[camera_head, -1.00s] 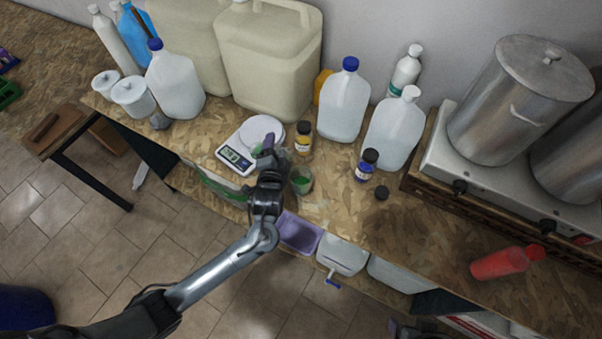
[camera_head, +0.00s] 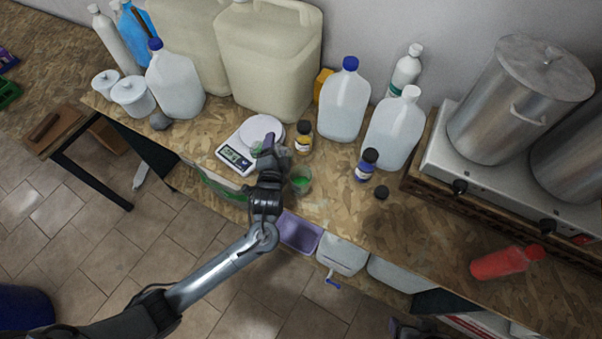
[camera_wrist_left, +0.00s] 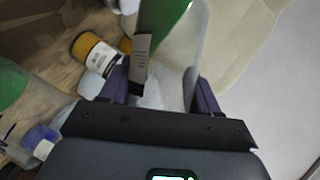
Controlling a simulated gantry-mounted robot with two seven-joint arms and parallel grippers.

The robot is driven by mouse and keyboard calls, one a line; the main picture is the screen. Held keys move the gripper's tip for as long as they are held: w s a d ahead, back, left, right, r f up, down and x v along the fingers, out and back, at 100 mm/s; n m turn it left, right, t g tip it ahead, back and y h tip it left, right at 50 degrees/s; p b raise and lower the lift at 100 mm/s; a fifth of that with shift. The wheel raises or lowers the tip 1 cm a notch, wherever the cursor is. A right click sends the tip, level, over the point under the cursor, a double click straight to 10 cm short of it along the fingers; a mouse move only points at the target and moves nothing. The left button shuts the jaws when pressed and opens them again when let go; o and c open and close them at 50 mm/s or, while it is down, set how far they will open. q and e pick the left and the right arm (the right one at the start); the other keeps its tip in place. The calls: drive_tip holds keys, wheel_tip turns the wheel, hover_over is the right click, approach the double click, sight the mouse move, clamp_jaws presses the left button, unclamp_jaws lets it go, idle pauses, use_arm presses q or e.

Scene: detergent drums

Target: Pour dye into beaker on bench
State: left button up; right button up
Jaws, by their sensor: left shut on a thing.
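My left gripper (camera_head: 268,150) is above the bench, just left of a clear beaker (camera_head: 301,181) with green liquid in its bottom. In the left wrist view its purple fingers (camera_wrist_left: 160,88) are shut on a clear vessel (camera_wrist_left: 176,75) with green liquid (camera_wrist_left: 165,18) toward its far end and a pale label strip. In the head view the gripper mostly hides this vessel. The vessel looks tilted, but I cannot see whether liquid is flowing. The standing beaker also shows at the left of the left wrist view (camera_wrist_left: 10,86).
A white scale (camera_head: 240,150) stands behind the gripper. A yellow-labelled bottle (camera_head: 304,138) and a blue-labelled bottle (camera_head: 366,166) are near the beaker. Large jugs (camera_head: 345,105) line the wall. A purple tray (camera_head: 299,232) lies below the front edge. A red bottle (camera_head: 500,262) lies at right.

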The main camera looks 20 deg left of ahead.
idle(0.3)
